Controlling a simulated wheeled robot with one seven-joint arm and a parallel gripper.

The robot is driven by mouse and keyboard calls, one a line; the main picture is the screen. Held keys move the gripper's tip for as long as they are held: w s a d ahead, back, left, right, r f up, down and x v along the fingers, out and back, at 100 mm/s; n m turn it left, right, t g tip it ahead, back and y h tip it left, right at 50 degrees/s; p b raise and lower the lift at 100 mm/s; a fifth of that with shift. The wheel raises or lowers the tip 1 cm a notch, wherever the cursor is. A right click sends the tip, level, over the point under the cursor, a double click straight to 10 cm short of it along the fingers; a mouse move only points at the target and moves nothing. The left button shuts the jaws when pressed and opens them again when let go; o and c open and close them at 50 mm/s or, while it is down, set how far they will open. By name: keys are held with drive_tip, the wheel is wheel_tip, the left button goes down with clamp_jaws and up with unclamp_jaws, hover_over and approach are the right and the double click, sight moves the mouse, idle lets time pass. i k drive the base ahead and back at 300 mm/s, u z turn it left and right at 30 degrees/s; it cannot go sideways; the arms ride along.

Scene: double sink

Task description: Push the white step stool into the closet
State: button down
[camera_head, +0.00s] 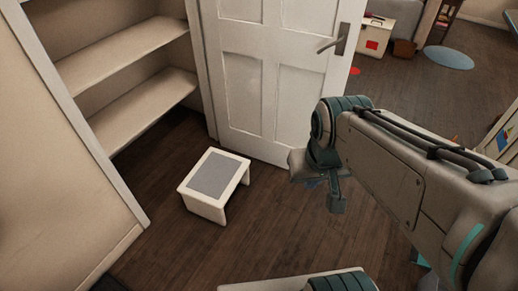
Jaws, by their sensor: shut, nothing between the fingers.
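The white step stool (206,211) with a grey top pad stands upright on the dark wood floor, left of centre, in front of the closet opening. The closet (150,150) is at the upper left, with pale shelves and dark floor below them. My gripper (337,203) is to the right of the stool and apart from it. It is shut and empty, and partly hidden by my wrist.
The white closet door (275,90) stands open just behind the stool, its lever handle (335,42) at the upper right. A beige wall (60,150) bounds the left side. Bare floor (250,245) lies between stool and gripper. A blue round mat (449,57) lies far right.

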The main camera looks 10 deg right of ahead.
sight(205, 192)
drive_tip(key=z, duration=0.2)
drive_tip(key=i, duration=0.75)
drive_tip(key=u, duration=0.65)
drive_tip(key=i, duration=0.7)
drive_tip(key=u, duration=0.65)
